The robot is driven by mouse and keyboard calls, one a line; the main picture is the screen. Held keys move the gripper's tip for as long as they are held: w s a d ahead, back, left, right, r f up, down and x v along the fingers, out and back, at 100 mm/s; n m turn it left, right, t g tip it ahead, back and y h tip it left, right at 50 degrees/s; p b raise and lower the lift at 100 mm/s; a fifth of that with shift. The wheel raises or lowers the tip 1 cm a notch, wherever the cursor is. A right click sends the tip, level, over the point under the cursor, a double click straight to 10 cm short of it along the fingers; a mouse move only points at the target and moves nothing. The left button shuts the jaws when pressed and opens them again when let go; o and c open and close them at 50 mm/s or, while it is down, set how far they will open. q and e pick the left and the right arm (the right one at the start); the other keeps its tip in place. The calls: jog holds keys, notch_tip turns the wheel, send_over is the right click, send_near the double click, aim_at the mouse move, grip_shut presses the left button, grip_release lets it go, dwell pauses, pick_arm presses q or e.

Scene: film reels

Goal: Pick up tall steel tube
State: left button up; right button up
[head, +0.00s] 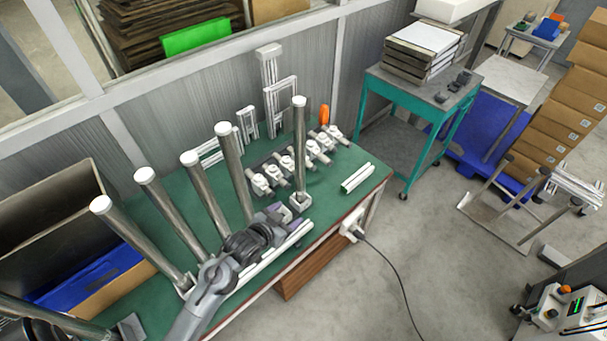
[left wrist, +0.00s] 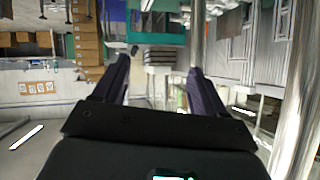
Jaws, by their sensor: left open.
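Several tall steel tubes with white caps stand on a green-topped table in the head view. The rightmost tube (head: 300,150) rises from a small pale base (head: 300,201); another tube (head: 234,170) stands to its left, its lower end hidden by my left arm. My left gripper (head: 287,213) is open, low over the table, just left of the rightmost tube's foot. In the left wrist view the open fingers (left wrist: 160,82) point away from the camera, and a steel tube (left wrist: 197,38) shows upright beyond the right-hand finger. I cannot tell whether they touch. My right gripper is not in view.
More steel tubes (head: 166,218) stand along the left of the table (head: 345,210). White clamp-like fittings (head: 285,163) and an orange-handled item (head: 324,115) lie behind the rightmost tube. Short white bars (head: 357,179) lie at the right end. A teal cart (head: 407,95) stands beyond.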

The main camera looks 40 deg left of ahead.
aim_at(298, 172)
pick_arm(q)
jog(key=w+a+f+n+t+y+b, duration=0.1)
jog(key=w+a+f+b, duration=0.1)
jog(key=w+b, duration=0.3)
jog(key=w+a+f+n+t+y+b, duration=0.1)
jog(key=w+a+f+t+b, duration=0.1)
jog(key=w+a+b, duration=0.3)
jog(key=w+a+f+n+t+b, duration=0.1)
jog(key=w+a+f+t+b, duration=0.1)
jog(key=w+b, duration=0.5)
jog(key=shift+w+a+f+n+y, duration=0.3)
jog(key=shift+w+a+f+y, duration=0.1)
jog(key=shift+w+a+f, duration=0.4)
jog(key=shift+a+r+b+x, duration=0.1)
jog(key=shift+b+x, duration=0.25)
jog(key=shift+x, duration=1)
jog(key=shift+a+r+b+x, duration=0.15)
jog(key=shift+b+x, duration=0.2)
jog(key=shift+x, duration=1)
grip_shut()
jog(key=shift+r, duration=0.1)
